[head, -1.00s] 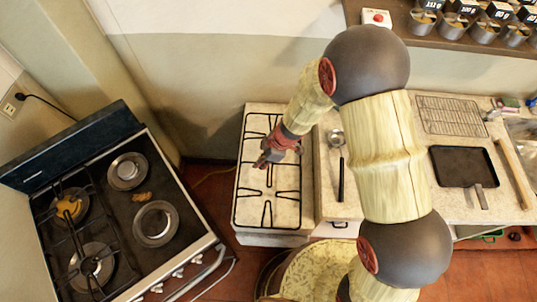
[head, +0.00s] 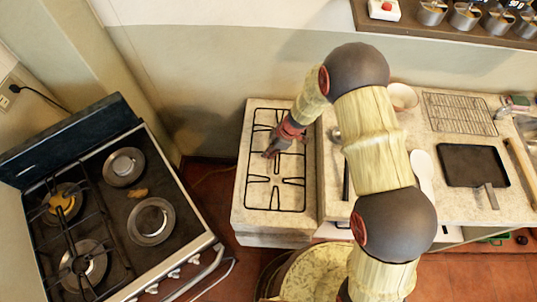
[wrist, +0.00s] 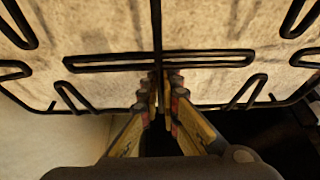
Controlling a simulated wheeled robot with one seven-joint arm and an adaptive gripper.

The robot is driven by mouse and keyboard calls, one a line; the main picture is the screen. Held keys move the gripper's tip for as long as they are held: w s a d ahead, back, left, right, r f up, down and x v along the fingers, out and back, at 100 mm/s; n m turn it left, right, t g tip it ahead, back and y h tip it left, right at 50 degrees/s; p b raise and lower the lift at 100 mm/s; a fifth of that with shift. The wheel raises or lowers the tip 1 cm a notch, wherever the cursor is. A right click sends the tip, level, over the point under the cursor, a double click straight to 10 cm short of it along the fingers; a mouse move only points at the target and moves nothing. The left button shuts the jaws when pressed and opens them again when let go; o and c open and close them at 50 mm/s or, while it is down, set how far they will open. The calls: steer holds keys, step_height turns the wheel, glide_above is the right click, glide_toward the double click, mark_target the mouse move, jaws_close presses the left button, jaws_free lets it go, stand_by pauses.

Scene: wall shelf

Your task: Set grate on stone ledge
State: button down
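The black wire grate (head: 248,180) lies flat over the pale stone ledge (head: 238,215), within its edges. Its bars also fill the wrist view (wrist: 215,61), with the mottled stone (wrist: 110,25) close beneath. Whether every part of it touches the stone I cannot tell. My gripper (head: 271,152) is at the grate's middle, reaching in from the right. In the wrist view my gripper's fingers (wrist: 159,92) are close together on either side of a grate bar, and seem shut on it. The fingertips' contact is partly hidden.
A stove (head: 135,225) stands at the left, with a grate on its left half and bare burners on its right. Right of the ledge is a counter with a wire rack (head: 458,113), a black pan (head: 470,165) and a white spoon (head: 423,165).

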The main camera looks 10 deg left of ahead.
steer(key=shift+w+a+f, duration=0.1)
steer(key=shift+f, duration=0.25)
steer(key=c, duration=2.2)
jaws_free()
steer(key=shift+o, duration=0.8)
